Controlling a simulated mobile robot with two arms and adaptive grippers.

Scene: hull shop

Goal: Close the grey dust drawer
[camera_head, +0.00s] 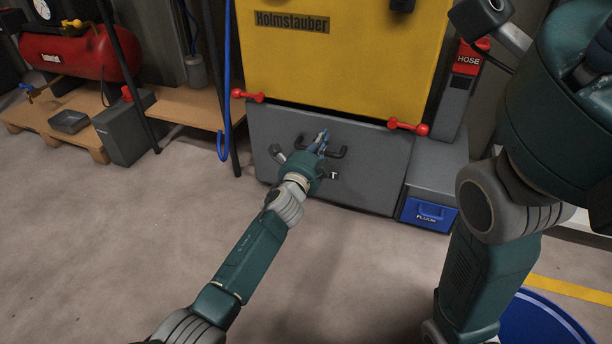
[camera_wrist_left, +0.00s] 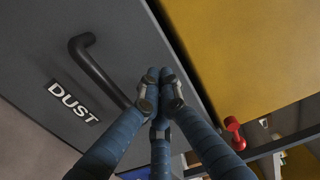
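The grey dust drawer (camera_head: 375,177) sits low in the machine under the yellow panel, and its broad front faces me. A black bar handle (camera_head: 340,154) is on its front, partly hidden by my left gripper. In the left wrist view the handle (camera_wrist_left: 95,70) and a "DUST" label (camera_wrist_left: 73,102) show on the grey front. My left gripper (camera_head: 322,137) is at the handle. Its blue fingers are drawn together (camera_wrist_left: 160,80) in front of the drawer face beside the handle; I see nothing clearly held, and contact is unclear. My right gripper is not in view.
Red-knobbed latches (camera_head: 408,127) flank the drawer's top edge. A grey box with a blue bin (camera_head: 428,213) stands at its right. A blue hose (camera_head: 226,90) hangs at left. A blue round tub (camera_head: 540,325) is at lower right. The floor in front is clear.

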